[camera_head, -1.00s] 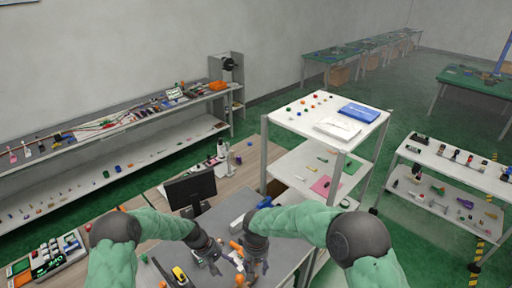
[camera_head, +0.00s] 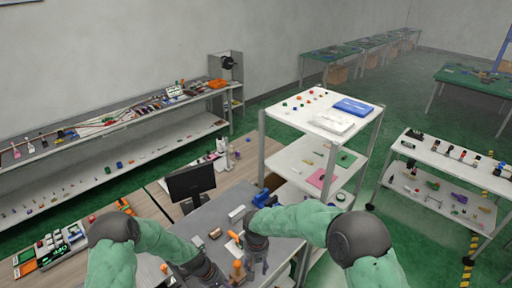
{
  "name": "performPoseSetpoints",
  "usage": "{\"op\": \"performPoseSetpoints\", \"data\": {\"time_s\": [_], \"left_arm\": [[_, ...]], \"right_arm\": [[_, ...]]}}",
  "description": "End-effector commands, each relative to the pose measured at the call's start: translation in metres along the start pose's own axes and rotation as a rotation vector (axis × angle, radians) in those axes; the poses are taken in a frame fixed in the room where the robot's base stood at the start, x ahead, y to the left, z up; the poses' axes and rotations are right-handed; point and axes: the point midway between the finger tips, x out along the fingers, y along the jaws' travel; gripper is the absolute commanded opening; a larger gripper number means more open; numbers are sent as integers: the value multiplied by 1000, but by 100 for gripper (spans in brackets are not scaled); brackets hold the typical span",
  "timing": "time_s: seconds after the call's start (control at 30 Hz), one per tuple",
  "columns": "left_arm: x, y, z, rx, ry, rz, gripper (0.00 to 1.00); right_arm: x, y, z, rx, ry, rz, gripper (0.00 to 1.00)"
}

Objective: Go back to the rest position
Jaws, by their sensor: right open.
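Both of my green arms reach in from the bottom over a grey work table (camera_head: 213,216). My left gripper (camera_head: 212,277) is low at the bottom edge, partly cut off, and its finger opening cannot be made out. My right gripper (camera_head: 255,266) points down just right of an orange-topped fixture (camera_head: 237,270), with its fingers apart and nothing seen between them. Whether it touches the fixture cannot be told.
A dark monitor (camera_head: 190,183) stands at the table's back. A white shelf unit (camera_head: 292,112) rises close to the right, beside my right arm. A long grey bench (camera_head: 60,150) runs along the left wall. Green floor lies beyond.

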Motion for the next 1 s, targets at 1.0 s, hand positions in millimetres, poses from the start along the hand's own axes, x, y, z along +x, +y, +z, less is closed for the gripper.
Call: {"op": "performPoseSetpoints", "data": {"time_s": [1.0], "left_arm": [[24, -111, 158, 468, 73, -39, 65]], "right_arm": [[61, 2, 40, 68, -15, -146, 53]]}}
